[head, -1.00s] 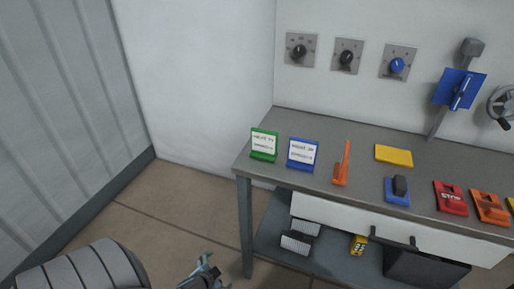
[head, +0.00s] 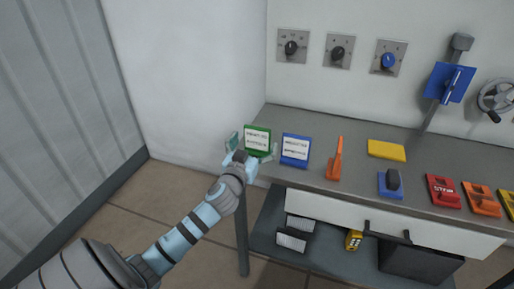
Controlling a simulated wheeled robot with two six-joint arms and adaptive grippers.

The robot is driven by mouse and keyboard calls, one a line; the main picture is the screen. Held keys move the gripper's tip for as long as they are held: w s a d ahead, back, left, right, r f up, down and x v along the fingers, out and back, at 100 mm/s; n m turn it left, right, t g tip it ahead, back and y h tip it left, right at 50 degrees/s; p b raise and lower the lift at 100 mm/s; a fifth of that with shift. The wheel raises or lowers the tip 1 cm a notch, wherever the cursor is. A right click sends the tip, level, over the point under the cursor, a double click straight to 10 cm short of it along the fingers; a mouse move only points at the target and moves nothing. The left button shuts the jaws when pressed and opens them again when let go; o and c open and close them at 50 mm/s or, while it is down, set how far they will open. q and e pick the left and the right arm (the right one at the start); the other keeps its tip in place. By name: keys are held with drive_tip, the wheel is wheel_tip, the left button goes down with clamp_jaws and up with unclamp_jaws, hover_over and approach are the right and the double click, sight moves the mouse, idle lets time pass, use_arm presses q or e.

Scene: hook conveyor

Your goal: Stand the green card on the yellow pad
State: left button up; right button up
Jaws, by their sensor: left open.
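The green card (head: 257,138) has a white printed face and stands near the left end of the grey workbench. The yellow pad (head: 387,149) lies flat and bare on the bench, right of the orange upright piece. My left gripper (head: 250,149) is open at the green card, with one finger at the card's left and the other near its lower right. It hides the card's lower part. I cannot tell whether the fingers touch the card. My right gripper is not in view.
A blue card (head: 296,149) stands close to the right of the green one. An orange upright piece (head: 335,160) stands between it and the pad. A blue block (head: 391,184), a red block (head: 443,190) and orange blocks line the front edge. Knobs and a lever are on the wall.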

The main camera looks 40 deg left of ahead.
sight(257, 139)
use_arm(q)
drive_tip(key=x, duration=0.3)
drive_tip(key=shift+w+a+f, duration=0.1)
drive_tip(key=shift+a+f, duration=0.05)
drive_tip(key=shift+f, duration=0.05)
drive_tip(key=c, duration=1.4)
